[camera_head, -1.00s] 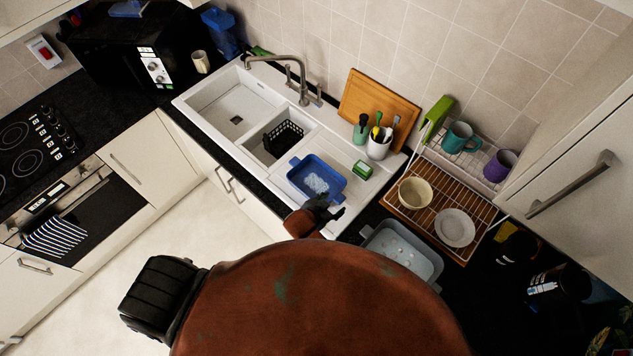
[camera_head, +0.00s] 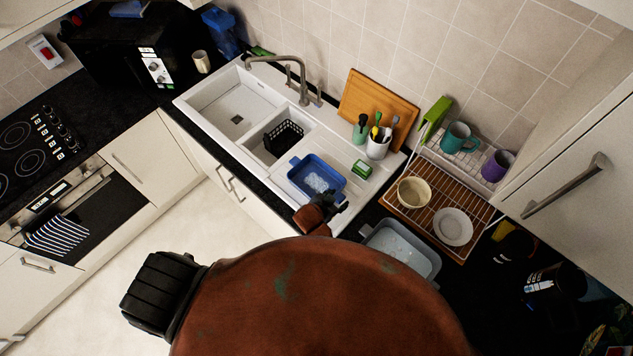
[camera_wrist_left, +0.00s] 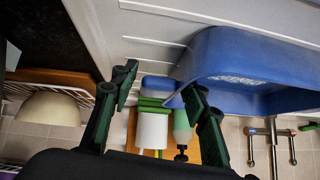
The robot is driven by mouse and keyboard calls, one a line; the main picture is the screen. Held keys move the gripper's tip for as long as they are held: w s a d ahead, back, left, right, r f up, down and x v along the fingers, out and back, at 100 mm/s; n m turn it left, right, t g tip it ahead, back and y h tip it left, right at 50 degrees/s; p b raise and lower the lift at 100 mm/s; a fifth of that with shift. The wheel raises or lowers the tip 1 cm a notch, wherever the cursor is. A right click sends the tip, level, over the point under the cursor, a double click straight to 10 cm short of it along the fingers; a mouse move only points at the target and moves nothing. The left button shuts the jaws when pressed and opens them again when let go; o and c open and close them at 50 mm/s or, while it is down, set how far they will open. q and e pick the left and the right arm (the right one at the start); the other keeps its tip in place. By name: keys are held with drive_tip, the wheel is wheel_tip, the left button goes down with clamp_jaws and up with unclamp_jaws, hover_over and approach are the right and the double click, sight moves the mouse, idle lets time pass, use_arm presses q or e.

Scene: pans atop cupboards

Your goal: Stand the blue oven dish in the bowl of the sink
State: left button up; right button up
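The blue oven dish (camera_head: 303,181) lies flat on the sink's ridged drainer in the head view, with a pale patch on its inside floor. Its blue wall (camera_wrist_left: 250,55) fills the right of the left wrist view. My left gripper (camera_head: 338,203) is at the dish's near right end. In the wrist view its fingers (camera_wrist_left: 160,95) are apart, with what looks like the dish's blue end handle (camera_wrist_left: 158,83) between them; I cannot tell whether they touch it. The white sink's large bowl (camera_head: 228,108), at the left, is empty. My right gripper is not in view.
A black basket (camera_head: 283,138) sits in the small middle bowl. The tap (camera_head: 302,85) stands behind the sink. A green sponge (camera_head: 361,168) and a utensil pot (camera_head: 378,147) are behind the dish. A grey-blue tub (camera_head: 402,250) and a dish rack (camera_head: 432,205) are to the right.

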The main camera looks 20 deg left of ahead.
use_arm(q)
clamp_jaws()
drive_tip(key=shift+r, duration=0.15)
idle(0.6)
